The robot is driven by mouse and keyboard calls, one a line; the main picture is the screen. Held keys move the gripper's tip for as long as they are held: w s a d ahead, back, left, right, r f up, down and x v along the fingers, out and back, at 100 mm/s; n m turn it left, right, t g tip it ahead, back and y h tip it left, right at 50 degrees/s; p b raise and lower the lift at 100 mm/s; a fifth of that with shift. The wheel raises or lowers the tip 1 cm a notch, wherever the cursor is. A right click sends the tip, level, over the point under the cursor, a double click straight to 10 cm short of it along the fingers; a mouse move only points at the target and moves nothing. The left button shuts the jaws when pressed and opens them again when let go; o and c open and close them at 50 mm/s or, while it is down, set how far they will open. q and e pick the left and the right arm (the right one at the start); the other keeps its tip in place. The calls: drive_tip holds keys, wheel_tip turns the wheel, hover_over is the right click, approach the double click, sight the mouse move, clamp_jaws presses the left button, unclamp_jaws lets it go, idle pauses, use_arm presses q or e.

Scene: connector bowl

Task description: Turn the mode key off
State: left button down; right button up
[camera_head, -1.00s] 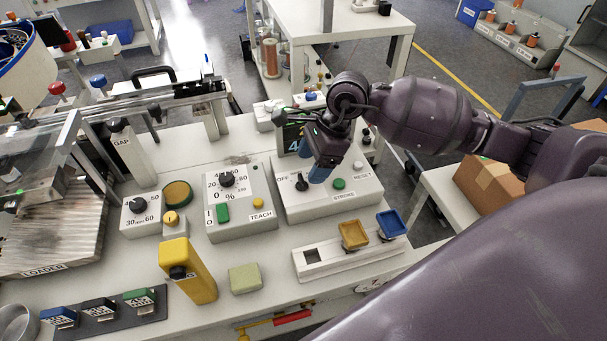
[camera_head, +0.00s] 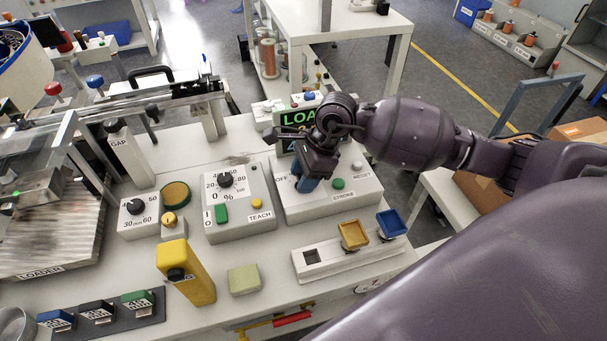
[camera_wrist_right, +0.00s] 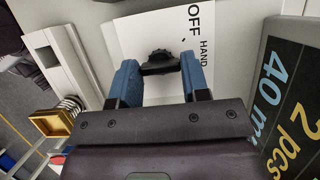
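The mode key is a black ridged knob (camera_wrist_right: 160,63) on a white plate in the right wrist view. The plate carries the words OFF and HAND beside the knob; which mark the knob points to is not clear. My right gripper (camera_wrist_right: 160,78) has its two blue fingers apart, one on each side of the knob, with their tips close to it. In the head view my right gripper (camera_head: 306,184) points down over the left part of the grey STROKE control box (camera_head: 325,206) and hides the knob. My left gripper is not in view.
A green RESET-side button (camera_head: 338,184) sits right of the gripper on the same box. A lit display (camera_head: 298,117) stands just behind. The TEACH box (camera_head: 240,225) is to the left. A rail with yellow and blue trays (camera_head: 340,261) lies in front.

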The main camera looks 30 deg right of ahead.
drive_tip(key=shift+c, duration=0.5)
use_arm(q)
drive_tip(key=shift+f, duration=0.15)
use_arm(e)
drive_tip(key=shift+f+n+g+b, duration=0.2)
drive_tip(key=shift+n+g+b, duration=0.1)
drive_tip(key=shift+n+b, duration=0.4)
drive_tip(key=shift+w+f+n+g+b, duration=0.1)
drive_tip(key=shift+n+g+b, duration=0.3)
drive_tip(key=shift+n, duration=0.4)
drive_tip(key=shift+n+g+b, duration=0.4)
drive_tip(key=shift+n+b, duration=0.6)
drive_tip(key=shift+n, duration=0.2)
drive_tip(key=n+g+b, duration=0.1)
drive_tip(key=n, duration=0.1)
drive_tip(key=shift+w+n+b, duration=0.1)
drive_tip(key=shift+n+b, duration=0.2)
drive_tip(key=shift+b, duration=0.05)
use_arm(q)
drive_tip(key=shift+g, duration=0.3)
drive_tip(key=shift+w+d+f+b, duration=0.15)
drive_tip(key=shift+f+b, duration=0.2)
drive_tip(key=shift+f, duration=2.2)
use_arm(e)
drive_tip(key=shift+r+n, duration=0.25)
drive_tip(key=shift+n, duration=0.35)
drive_tip(key=shift+h, duration=0.3)
